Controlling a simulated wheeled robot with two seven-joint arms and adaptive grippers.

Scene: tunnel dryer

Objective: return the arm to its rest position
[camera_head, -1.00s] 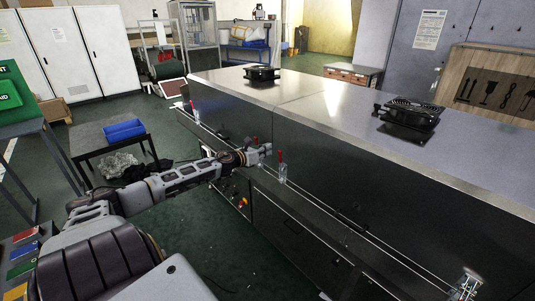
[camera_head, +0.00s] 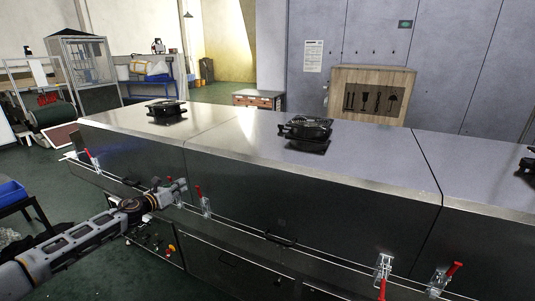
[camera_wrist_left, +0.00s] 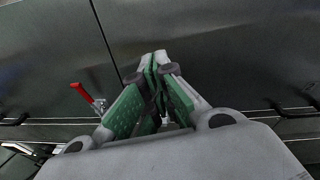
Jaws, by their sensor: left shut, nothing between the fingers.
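My left arm comes in from the lower left in the head view. Its gripper (camera_head: 178,186) is in front of the dryer's dark side panel, beside a red-handled toggle clamp (camera_head: 205,203). In the left wrist view the gripper (camera_wrist_left: 155,58) has its green-lined fingers together at the tips, shut with nothing between them. A red clamp handle (camera_wrist_left: 83,93) shows to its left there. Whether the gripper touches the panel cannot be told. My right gripper is not in view.
The long metal dryer (camera_head: 240,140) fills the middle, with black fan units (camera_head: 306,128) on top. More red-handled clamps (camera_head: 446,277) sit along its lower rail. A blue bin (camera_head: 12,192) stands at the left.

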